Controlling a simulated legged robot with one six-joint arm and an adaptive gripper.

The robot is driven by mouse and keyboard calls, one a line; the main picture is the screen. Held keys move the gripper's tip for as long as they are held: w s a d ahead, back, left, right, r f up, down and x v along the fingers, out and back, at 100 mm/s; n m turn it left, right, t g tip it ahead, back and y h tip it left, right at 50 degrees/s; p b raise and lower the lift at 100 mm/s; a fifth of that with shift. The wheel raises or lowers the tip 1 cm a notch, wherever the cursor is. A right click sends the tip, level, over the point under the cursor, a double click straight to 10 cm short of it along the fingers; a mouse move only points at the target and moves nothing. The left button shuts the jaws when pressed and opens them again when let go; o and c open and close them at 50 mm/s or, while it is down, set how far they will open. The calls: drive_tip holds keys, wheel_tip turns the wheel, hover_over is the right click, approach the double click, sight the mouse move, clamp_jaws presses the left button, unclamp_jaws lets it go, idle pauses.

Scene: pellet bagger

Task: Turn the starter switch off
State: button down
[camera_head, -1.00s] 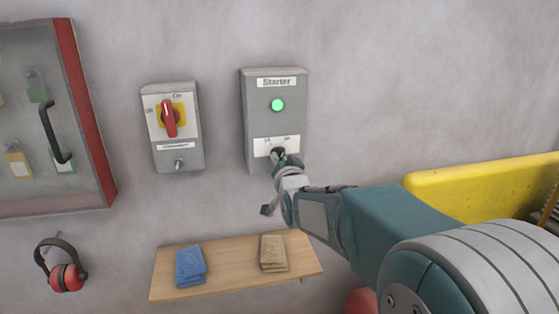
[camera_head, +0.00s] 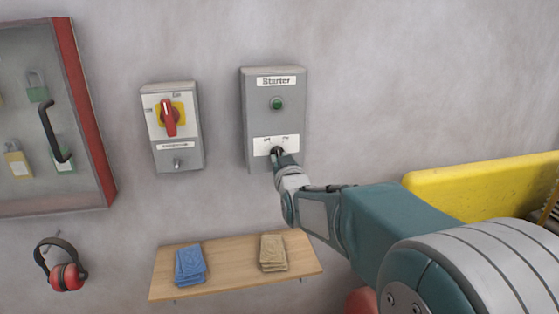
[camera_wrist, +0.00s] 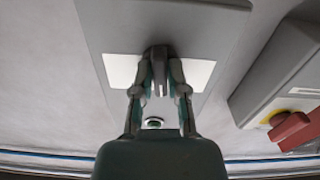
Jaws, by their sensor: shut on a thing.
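The starter box (camera_head: 258,123) is a grey box on the wall, labelled "Starter". Its round green lamp (camera_head: 278,104) is dark, not lit. Below it is a white label plate with the black starter switch knob (camera_head: 277,152), partly hidden by my gripper. My gripper (camera_head: 280,157) is at the knob and shut on it. In the wrist view the two fingers of my gripper (camera_wrist: 160,82) are on either side of the dark knob (camera_wrist: 158,53), in front of the white plate (camera_wrist: 198,74). The lamp (camera_wrist: 153,122) also shows there, dark green.
An isolator box (camera_head: 179,150) with a red handle (camera_head: 168,118) on yellow stands to the left. A shelf (camera_head: 227,281) with blue and tan packets is below. A lock cabinet (camera_head: 88,110) and ear defenders (camera_head: 66,275) are at far left. A yellow bin (camera_head: 470,185) is at right.

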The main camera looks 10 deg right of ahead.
drive_tip(key=shift+r+n, duration=0.15)
drive_tip(key=shift+n, duration=2.05)
drive_tip(key=c, duration=0.8)
unclamp_jaws()
drive_tip(key=shift+o, duration=0.7)
drive_tip(key=shift+a, duration=0.15)
drive_tip(key=s, duration=1.2)
drive_tip(key=shift+f, duration=0.2)
